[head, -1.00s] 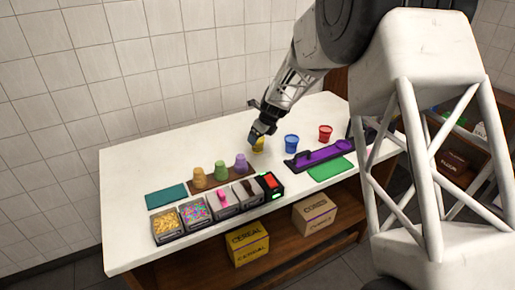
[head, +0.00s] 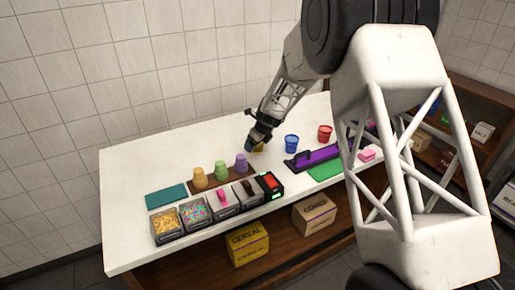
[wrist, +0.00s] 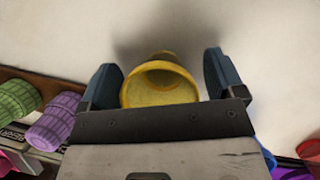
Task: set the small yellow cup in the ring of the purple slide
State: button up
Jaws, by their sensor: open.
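The small yellow cup (wrist: 160,88) stands on the white table between the two fingers of my gripper (wrist: 160,85), with a gap to each finger in the wrist view. In the head view the yellow cup (head: 259,148) is mostly hidden behind my gripper (head: 254,142). My gripper is open and low over the table. The purple slide (head: 318,155) lies to the right along the front of the table. Its ring cannot be made out clearly, and my arm covers part of its right end.
A blue cup (head: 292,142) and a red cup (head: 325,133) stand right of my gripper. Orange, green and purple ribbed cups (head: 241,163) stand to the left on a brown strip. Topping bins (head: 195,213) line the front left. A green mat (head: 325,170) lies before the slide. The back left is clear.

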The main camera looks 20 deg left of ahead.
jog(key=shift+c, duration=0.4)
jog(key=c, duration=1)
jog(key=shift+r, duration=0.1)
jog(key=shift+r, duration=4.95)
